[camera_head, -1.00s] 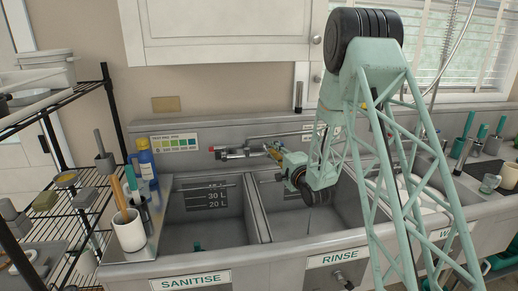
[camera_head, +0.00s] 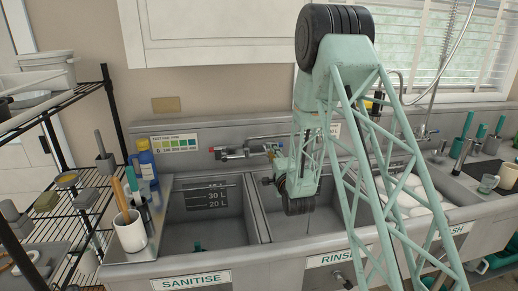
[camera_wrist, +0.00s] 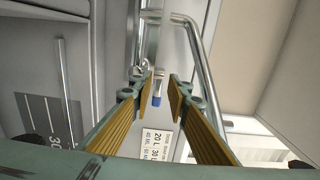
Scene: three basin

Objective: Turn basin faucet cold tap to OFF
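The basin faucet (camera_head: 240,153) is on the back wall above the sinks in the head view. A red-tipped handle (camera_head: 217,149) shows at its left end. The faucet's metal pipe (camera_wrist: 200,60) curves past to the right of the fingers.
The Sanitise sink (camera_head: 205,230) and Rinse sink (camera_head: 275,220) lie below. Another faucet (camera_head: 422,132) stands at the right, above the plates (camera_head: 405,195). A wire rack (camera_head: 110,100), a blue bottle (camera_head: 147,160) and a brush cup (camera_head: 130,232) are at the left.

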